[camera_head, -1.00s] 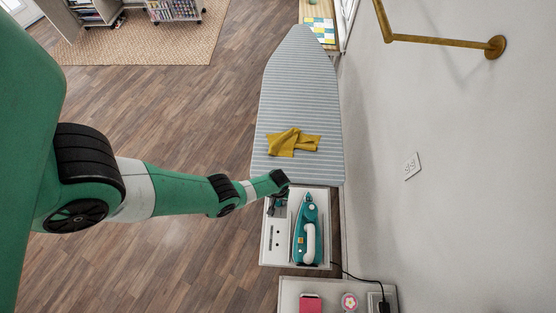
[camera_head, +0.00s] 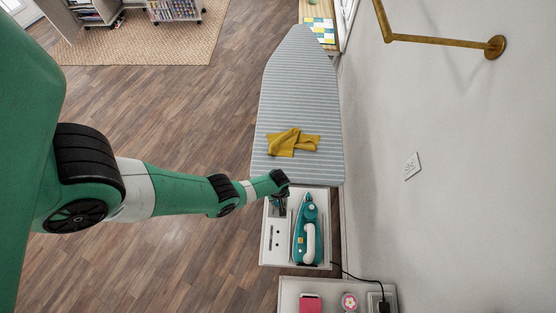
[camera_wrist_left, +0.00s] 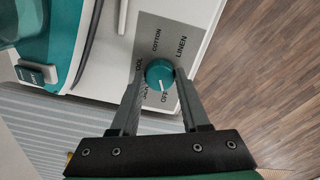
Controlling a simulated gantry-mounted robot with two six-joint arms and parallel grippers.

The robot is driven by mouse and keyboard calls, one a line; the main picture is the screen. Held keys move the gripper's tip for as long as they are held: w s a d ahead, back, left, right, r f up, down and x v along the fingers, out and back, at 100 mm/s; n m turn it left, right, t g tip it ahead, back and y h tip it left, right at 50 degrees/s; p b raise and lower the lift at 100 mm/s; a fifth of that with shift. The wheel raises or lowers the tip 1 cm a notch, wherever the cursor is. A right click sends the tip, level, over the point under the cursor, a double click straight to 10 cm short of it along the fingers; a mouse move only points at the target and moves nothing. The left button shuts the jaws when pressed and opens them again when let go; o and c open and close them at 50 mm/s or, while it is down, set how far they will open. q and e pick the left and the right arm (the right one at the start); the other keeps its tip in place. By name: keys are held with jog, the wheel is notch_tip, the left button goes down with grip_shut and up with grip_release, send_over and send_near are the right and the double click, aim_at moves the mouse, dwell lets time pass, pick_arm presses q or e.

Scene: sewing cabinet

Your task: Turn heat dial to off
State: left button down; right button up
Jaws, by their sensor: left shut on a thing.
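The heat dial (camera_wrist_left: 160,74) is a round teal knob on a grey label plate (camera_wrist_left: 178,22) in the left wrist view. COTTON and LINEN are printed above it, a partly covered word ending in OOL to its left, and OFF just below it. The dial's white mark points down, toward OFF. My left gripper (camera_wrist_left: 161,76) is shut on the dial, with one finger on each side. In the head view my left gripper (camera_head: 279,208) reaches down onto the white iron station (camera_head: 266,258), and the dial is hidden there. My right gripper is not in view.
A teal iron (camera_head: 299,238) stands on the station just right of my gripper. A striped ironing board (camera_head: 302,85) with a mustard cloth (camera_head: 291,142) extends beyond it. A wall (camera_head: 450,170) runs along the right.

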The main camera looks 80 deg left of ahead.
pick_arm(q)
jog(key=shift+c, duration=1.9)
grip_release()
